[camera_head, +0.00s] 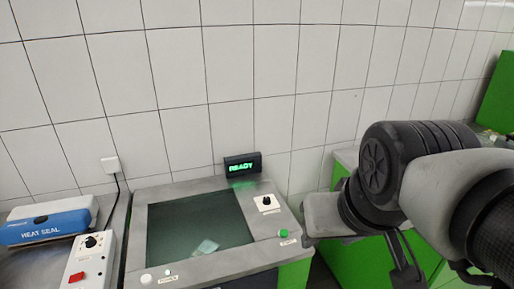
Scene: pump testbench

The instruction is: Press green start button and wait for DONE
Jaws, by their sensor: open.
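The green start button (283,233) sits on the right front part of the grey testbench rim (262,252). A small black display (242,165) at the bench's back edge reads READY in green letters. My gripper (406,264) is at the right of the view, to the right of the button and apart from it. It is open; its dark fingers point down, partly hidden by my arm and cut by the lower edge. Nothing shows between them.
The bench has a dark glassy basin (190,228) with a small pale item (206,247) inside, a black knob (267,201) and a white button (147,279). A blue heat sealer (45,227) and a control box (90,257) stand left. A tiled wall (240,75) rises behind.

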